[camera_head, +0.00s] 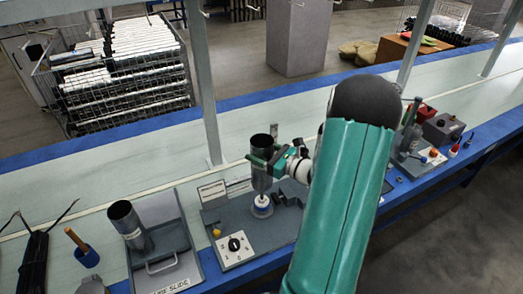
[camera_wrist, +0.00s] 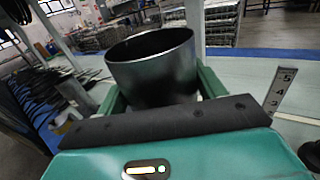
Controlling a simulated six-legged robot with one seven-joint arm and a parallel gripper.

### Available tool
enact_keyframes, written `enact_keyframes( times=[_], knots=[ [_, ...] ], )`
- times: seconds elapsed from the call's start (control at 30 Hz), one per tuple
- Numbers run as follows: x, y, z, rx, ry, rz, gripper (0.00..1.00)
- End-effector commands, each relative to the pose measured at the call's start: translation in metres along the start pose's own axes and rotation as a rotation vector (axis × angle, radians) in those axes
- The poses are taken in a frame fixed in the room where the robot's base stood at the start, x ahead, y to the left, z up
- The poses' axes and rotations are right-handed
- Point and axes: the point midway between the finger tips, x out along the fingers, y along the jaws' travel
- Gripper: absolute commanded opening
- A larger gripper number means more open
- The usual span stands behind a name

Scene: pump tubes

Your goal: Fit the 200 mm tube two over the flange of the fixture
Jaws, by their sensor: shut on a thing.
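A dark metal tube (camera_head: 262,180) stands upright in my green gripper (camera_head: 262,160), its open top rim showing above the jaws. In the wrist view the same tube (camera_wrist: 153,70) sits between the two green fingers (camera_wrist: 165,98), with its open mouth toward the camera. The tube's lower end is right over the white flange (camera_head: 262,207) of the grey fixture plate (camera_head: 285,232). I cannot tell whether the lower edge is just above the flange or touching it. The wrist view hides the flange and the tube's lower end.
A second dark tube (camera_head: 127,222) leans in a grey tray (camera_head: 172,240) at the left. A dial box (camera_head: 235,248) and a yellow knob (camera_head: 216,233) sit on the fixture plate. An upright scale (camera_wrist: 284,88) stands at the right in the wrist view.

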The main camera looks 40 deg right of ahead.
Motion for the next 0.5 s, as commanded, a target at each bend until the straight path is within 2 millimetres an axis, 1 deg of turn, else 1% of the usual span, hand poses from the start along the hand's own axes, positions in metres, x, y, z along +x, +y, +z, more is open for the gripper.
enact_keyframes(
  times=[0.5],
  knots=[
    [0.000,0.000,-0.011,-0.001,-0.002,0.000,0.13]
  ],
)
